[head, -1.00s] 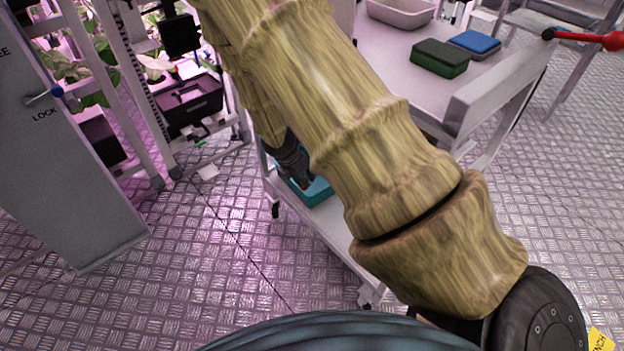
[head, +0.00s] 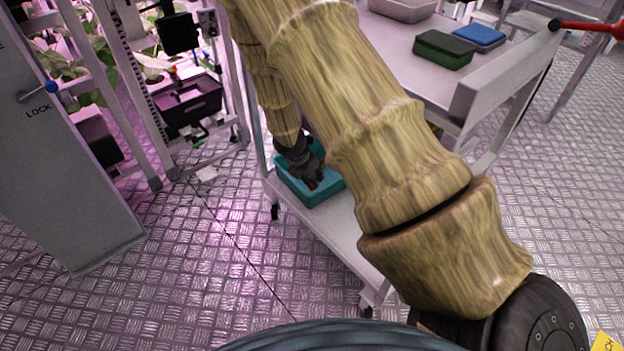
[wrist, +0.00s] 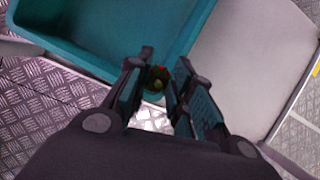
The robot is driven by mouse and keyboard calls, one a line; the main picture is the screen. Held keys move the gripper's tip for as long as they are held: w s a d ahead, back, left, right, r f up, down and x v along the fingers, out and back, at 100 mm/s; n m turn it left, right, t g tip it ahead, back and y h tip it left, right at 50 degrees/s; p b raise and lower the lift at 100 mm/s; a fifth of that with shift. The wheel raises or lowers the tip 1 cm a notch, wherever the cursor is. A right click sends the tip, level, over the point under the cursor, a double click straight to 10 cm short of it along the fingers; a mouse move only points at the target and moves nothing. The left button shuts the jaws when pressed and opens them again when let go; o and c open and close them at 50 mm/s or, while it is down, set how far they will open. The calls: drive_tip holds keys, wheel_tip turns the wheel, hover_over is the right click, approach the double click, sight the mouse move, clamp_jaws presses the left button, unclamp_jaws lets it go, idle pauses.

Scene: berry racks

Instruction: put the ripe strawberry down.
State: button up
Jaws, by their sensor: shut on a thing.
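My gripper (head: 312,183) is over the teal tray on the cart's lower shelf in the head view. In the wrist view my gripper (wrist: 160,88) is shut on the strawberry (wrist: 158,76), which shows as a small dark green and red shape between the fingertips. The teal tray (wrist: 75,25) lies beyond and below the fingers there, with its rim close to the berry. It also shows in the head view (head: 325,192). The inside of the tray that I can see looks empty. How high the berry is above the tray is unclear.
The cart's lower shelf (head: 345,232) is bare in front of the tray. A plant rack and a dark crate (head: 188,103) stand to the left.

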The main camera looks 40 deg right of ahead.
drive_tip(key=shift+f, duration=0.3)
drive_tip(key=shift+f+b, duration=0.25)
drive_tip(key=shift+b, duration=0.1)
drive_tip(key=o, duration=0.7)
drive_tip(key=shift+r, duration=0.1)
